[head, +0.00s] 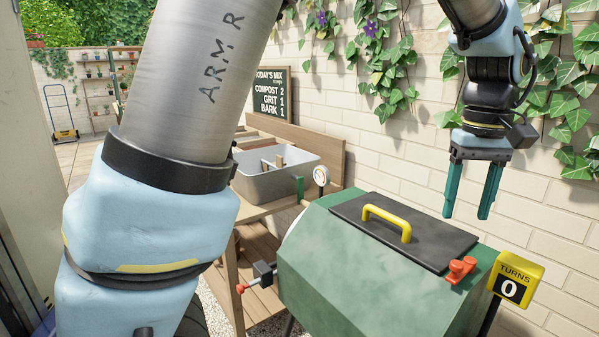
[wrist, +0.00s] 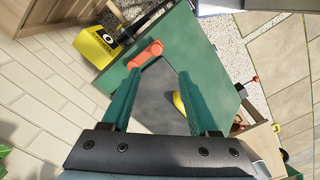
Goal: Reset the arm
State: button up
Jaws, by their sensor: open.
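My gripper (head: 467,190) points down with its two teal fingers apart, open and empty. In the head view it hangs above and behind the right part of the green mixer drum (head: 350,270), clear of it. The fingers also show in the wrist view (wrist: 158,85), with the dark lid and the red latch seen beyond them. My arm's large grey and blue links fill the left of the head view and hide part of the scene there.
The drum has a dark lid (head: 380,230) with a yellow handle (head: 388,222) and a red latch (head: 460,269). A yellow counter (head: 513,280) reads 0. A grey tub (head: 300,180) stands on a wooden bench (head: 327,143). An ivy-covered brick wall (head: 405,150) is close behind my gripper.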

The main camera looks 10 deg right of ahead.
jog(key=w+a+f+n, duration=0.1)
jog(key=w+a+f, duration=0.2)
jog(key=w+a, duration=0.45)
jog(key=w+a+f, duration=0.3)
jog(key=w+a, duration=0.2)
jog(key=a, duration=0.6)
jog(key=s+a+f, duration=0.1)
jog(key=a+f, duration=0.2)
jog(key=a, duration=0.8)
jog(key=s+a+f+t, duration=0.1)
jog(key=a+f, duration=0.1)
jog(key=a, duration=0.9)
jog(key=shift+s+f+n+t, duration=0.3)
jog(key=shift+f+n, duration=0.1)
